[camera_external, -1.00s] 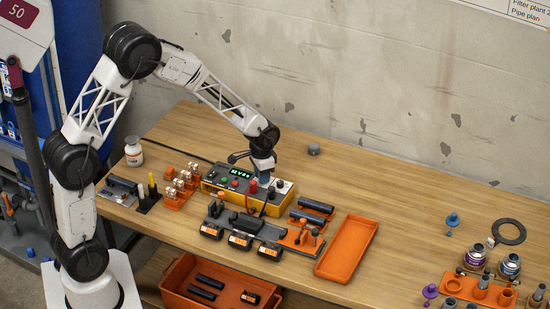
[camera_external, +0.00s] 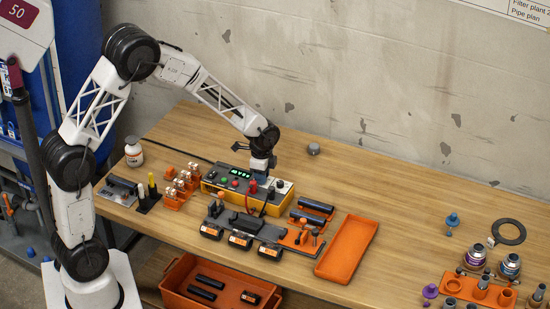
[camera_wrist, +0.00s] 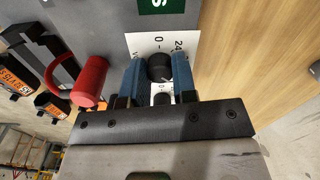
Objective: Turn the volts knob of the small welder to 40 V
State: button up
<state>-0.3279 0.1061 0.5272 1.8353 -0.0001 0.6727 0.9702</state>
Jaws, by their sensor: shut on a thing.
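The small welder (camera_external: 222,186) is a yellow and grey box with a green lit display (camera_external: 240,174), standing on the wooden table. Its reading is too small to make out. My gripper (camera_external: 262,175) is over the welder's right end. In the wrist view my gripper (camera_wrist: 157,75) has its two blue fingers shut on the black volts knob (camera_wrist: 159,68). The knob sits on a white dial plate (camera_wrist: 150,42) with "0" and "24" printed on it. The rest of the scale is hidden by the fingers.
A red plug (camera_wrist: 91,80) with its cable stands close left of the fingers. In front of the welder lies a dark fixture with orange-labelled blocks (camera_external: 241,240). An orange tray (camera_external: 347,246) lies to its right.

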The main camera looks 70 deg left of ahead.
dwell(0.4)
jog(key=o, duration=0.9)
jog(key=shift+r, duration=3.9)
